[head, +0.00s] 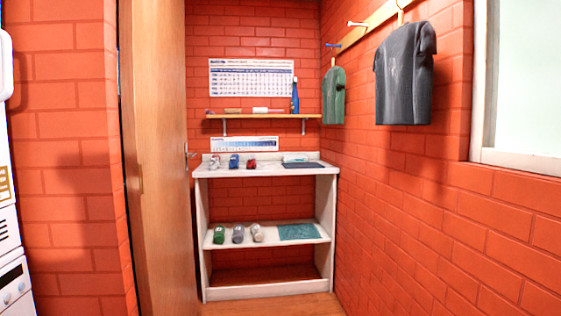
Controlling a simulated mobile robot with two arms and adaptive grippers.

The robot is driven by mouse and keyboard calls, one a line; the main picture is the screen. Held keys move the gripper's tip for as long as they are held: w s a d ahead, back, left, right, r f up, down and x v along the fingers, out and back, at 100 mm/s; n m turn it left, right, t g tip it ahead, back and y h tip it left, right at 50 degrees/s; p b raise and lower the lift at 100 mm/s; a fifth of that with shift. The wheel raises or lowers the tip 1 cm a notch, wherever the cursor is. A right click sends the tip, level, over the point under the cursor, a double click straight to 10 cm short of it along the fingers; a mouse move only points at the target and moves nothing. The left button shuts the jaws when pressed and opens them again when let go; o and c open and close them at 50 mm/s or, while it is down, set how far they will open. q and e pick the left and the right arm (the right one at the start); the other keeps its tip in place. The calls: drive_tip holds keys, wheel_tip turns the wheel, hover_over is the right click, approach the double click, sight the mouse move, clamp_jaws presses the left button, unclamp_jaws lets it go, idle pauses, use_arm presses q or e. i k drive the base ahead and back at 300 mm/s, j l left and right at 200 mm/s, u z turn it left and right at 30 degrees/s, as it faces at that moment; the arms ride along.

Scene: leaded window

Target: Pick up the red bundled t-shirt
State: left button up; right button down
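A small red bundle (251,164), likely the red bundled t-shirt, lies on the top of the white shelf unit (205,240) at the back. A blue bundle (234,161) lies just left of it, with a pale grey-white item (214,162) further left. Neither of my grippers shows in the head view, and both are well away from the red bundle.
Green (219,235), grey (238,233) and beige (257,232) bundles and a teal folded cloth (298,231) lie on the middle shelf. A dark folded cloth (299,165) lies right on top. A wooden door (160,150) stands left; shirts hang right. Floor before the unit shows clear.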

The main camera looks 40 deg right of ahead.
sight(251, 164)
drive_tip(key=i+l+z, duration=0.3)
drive_tip(key=l, duration=0.2)
drive_tip(key=i+l+z, duration=0.3)
drive_tip(key=i+l, duration=0.15)
